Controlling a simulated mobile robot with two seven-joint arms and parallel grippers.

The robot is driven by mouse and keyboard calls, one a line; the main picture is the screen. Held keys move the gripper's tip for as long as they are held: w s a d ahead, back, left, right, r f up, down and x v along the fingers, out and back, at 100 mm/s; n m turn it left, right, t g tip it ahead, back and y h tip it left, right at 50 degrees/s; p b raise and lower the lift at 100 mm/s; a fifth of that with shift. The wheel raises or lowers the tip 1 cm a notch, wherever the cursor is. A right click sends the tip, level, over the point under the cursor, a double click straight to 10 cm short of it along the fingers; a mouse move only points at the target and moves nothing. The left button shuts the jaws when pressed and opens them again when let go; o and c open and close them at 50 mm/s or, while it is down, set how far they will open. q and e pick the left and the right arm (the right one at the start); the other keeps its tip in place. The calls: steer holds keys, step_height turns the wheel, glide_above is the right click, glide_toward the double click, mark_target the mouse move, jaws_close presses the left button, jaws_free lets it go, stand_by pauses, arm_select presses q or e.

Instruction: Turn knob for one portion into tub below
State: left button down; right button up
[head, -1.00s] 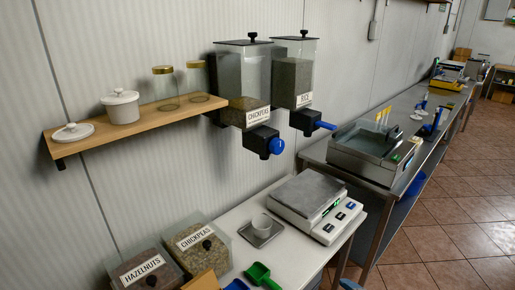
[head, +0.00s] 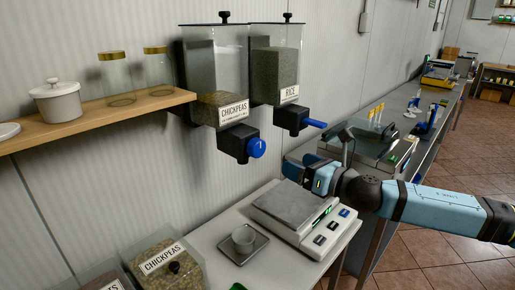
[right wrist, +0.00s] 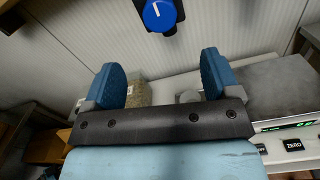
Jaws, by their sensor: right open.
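The chickpeas dispenser (head: 216,80) hangs on the wall, with a round blue knob (head: 256,148) on its black outlet. The knob shows in the right wrist view (right wrist: 158,12) with a white line on its face. A small grey tub (head: 243,238) stands on a square tray (head: 232,253), below and slightly left of the knob. My right gripper (head: 293,168) is right of and a little below the knob, apart from it. In the right wrist view its two blue fingers (right wrist: 163,78) are spread, with nothing held. My left gripper is out of view.
The rice dispenser (head: 275,70) with its blue knob (head: 314,123) hangs to the right. A chickpeas bin (head: 165,265) is at lower left. A wooden shelf (head: 90,118) holds jars.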

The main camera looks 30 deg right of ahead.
mark_target(260, 148)
steer(key=p+x, duration=0.3)
steer(key=x, duration=0.9)
steer(key=shift+a, duration=0.1)
steer(key=shift+w+a, duration=0.15)
steer(key=shift+w, duration=0.25)
steer(key=c, duration=0.9)
